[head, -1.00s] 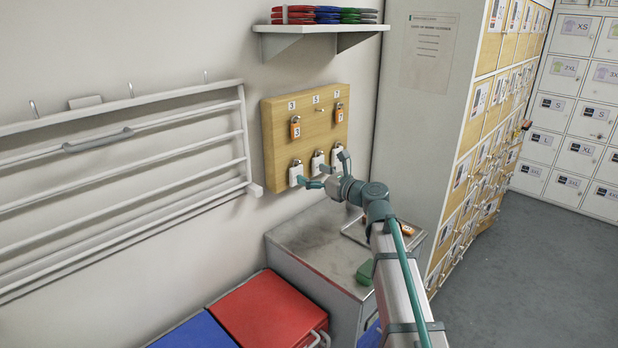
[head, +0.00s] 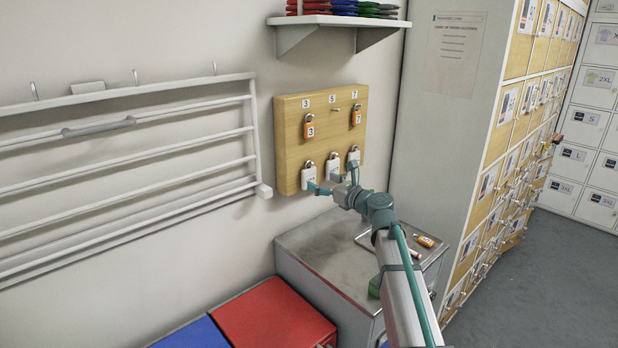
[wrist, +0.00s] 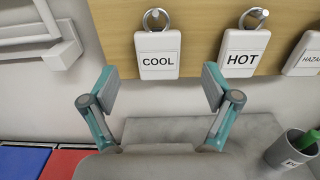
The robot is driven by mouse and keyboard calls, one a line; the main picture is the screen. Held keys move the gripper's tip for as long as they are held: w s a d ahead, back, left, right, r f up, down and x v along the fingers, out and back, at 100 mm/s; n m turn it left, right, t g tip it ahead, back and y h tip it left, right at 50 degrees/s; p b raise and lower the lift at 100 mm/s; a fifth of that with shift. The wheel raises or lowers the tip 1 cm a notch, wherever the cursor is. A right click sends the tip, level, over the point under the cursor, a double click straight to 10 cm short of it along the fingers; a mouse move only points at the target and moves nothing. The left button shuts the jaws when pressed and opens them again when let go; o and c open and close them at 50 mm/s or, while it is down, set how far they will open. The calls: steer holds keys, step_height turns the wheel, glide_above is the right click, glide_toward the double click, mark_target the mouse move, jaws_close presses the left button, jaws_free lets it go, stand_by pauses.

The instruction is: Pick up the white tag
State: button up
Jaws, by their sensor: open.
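Several tags hang on the wooden board; the lower row is white. The white COOL tag (wrist: 158,56) hangs on a ring at the left in the wrist view and appears as the lower left white tag (head: 308,174) in the head view. The white HOT tag (wrist: 240,54) hangs to its right, also seen in the head view (head: 332,167). A third white tag (wrist: 306,55) is cut off by the wrist view's edge. My gripper (wrist: 160,86) is open and empty. Its fingers frame the COOL tag's lower part in the wrist view; contact is not visible. The head view shows my gripper (head: 334,182) at the lower row.
Orange tags numbered 3 (head: 309,130) and 7 (head: 356,117) hang above on the wooden board (head: 290,150). A grey cabinet (head: 318,250) stands below, with another orange tag (head: 424,241) on it. A wall rack (head: 130,157) is left; a shelf (head: 340,20) is above.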

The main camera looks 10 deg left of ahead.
mark_target(311, 175)
steer(key=p+x, duration=0.1)
steer(key=x, duration=0.3)
steer(key=shift+w+a+p, duration=0.2)
steer(key=shift+a+p, duration=0.15)
steer(key=shift+p, duration=0.05)
steer(key=shift+w+a, duration=0.1)
steer(key=shift+a, duration=0.05)
steer(key=c, duration=1)
steer(key=shift+r+b, duration=0.1)
steer(key=shift+b, duration=0.2)
steer(key=shift+c, duration=0.2)
